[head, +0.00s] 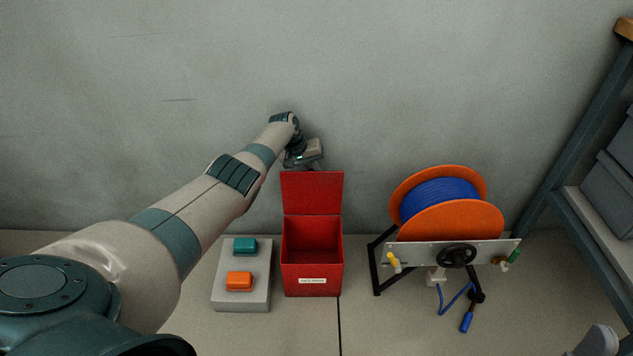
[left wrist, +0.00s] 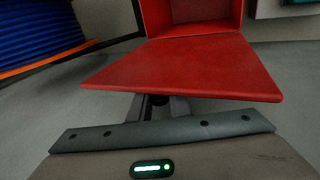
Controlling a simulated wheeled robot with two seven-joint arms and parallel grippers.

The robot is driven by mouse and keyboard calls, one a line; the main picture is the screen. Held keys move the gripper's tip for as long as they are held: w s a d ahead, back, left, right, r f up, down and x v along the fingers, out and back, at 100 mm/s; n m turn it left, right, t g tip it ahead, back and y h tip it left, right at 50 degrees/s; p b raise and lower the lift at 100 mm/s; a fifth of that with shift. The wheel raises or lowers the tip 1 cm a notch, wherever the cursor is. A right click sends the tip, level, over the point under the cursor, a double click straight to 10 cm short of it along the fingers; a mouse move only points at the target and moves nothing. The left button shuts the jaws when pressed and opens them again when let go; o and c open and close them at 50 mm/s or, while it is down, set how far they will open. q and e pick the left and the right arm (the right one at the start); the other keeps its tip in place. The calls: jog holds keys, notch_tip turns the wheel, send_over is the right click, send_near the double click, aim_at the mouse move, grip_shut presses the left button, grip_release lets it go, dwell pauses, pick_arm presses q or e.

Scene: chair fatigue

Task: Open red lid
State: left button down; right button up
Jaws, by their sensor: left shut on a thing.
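The red lid (head: 312,193) stands raised at the back of the red box (head: 311,281), and the inside of the box shows. My left gripper (head: 303,167) is behind the lid's top edge and is shut on it. In the left wrist view the red lid (left wrist: 185,68) stretches out from the box (left wrist: 192,13). The fingers of my left gripper (left wrist: 158,105) are at the lid's near edge, their tips partly hidden under it.
A grey block with a teal button (head: 245,246) and an orange button (head: 239,281) sits left of the box. An orange reel with blue cable (head: 443,203) stands on a frame to the right. A grey wall (head: 400,80) is close behind. A shelf rack (head: 580,210) stands at far right.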

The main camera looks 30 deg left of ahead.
pick_arm(q)
jog(key=shift+f, duration=0.1)
dwell(0.3)
jog(key=c, duration=1.7)
grip_release()
jog(key=shift+f, duration=0.1)
